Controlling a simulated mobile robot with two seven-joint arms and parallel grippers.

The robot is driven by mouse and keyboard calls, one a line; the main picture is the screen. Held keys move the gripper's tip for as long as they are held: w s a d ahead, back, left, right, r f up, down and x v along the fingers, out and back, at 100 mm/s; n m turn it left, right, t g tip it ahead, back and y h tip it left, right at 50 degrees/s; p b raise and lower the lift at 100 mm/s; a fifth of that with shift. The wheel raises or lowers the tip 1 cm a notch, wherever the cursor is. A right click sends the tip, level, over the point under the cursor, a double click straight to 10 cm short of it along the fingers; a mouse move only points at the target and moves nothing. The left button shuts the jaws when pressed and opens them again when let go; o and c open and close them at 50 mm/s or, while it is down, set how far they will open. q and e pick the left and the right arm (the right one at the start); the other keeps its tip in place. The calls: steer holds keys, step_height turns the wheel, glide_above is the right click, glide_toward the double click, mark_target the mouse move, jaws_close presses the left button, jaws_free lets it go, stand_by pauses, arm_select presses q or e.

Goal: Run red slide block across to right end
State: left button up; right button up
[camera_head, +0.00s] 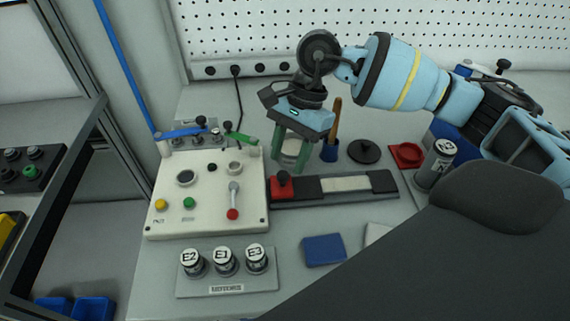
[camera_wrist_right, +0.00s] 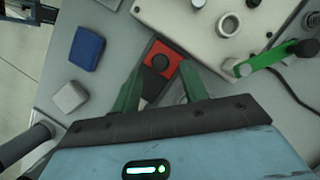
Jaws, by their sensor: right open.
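The red slide block (camera_head: 283,191) with a black knob sits at the left end of a dark rail (camera_head: 381,183) with a pale strip along its middle. My right gripper (camera_head: 290,167) is open with green fingers pointing down, close above and behind the block. In the right wrist view the red block (camera_wrist_right: 173,56) lies just past and between the two open fingertips (camera_wrist_right: 162,74). No contact is visible. Part of the rail is hidden behind the fingers in that view. My left gripper is not in view.
A white control box (camera_head: 205,215) with a red-tipped lever stands just left of the rail. A blue pad (camera_head: 324,250) and a block with labelled cylinders (camera_head: 227,284) lie in front. A black disc (camera_head: 364,151) and a red tray (camera_head: 407,155) lie behind the rail.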

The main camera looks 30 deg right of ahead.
mark_target(283, 174)
steer(key=shift+x, duration=1.65)
jaws_close()
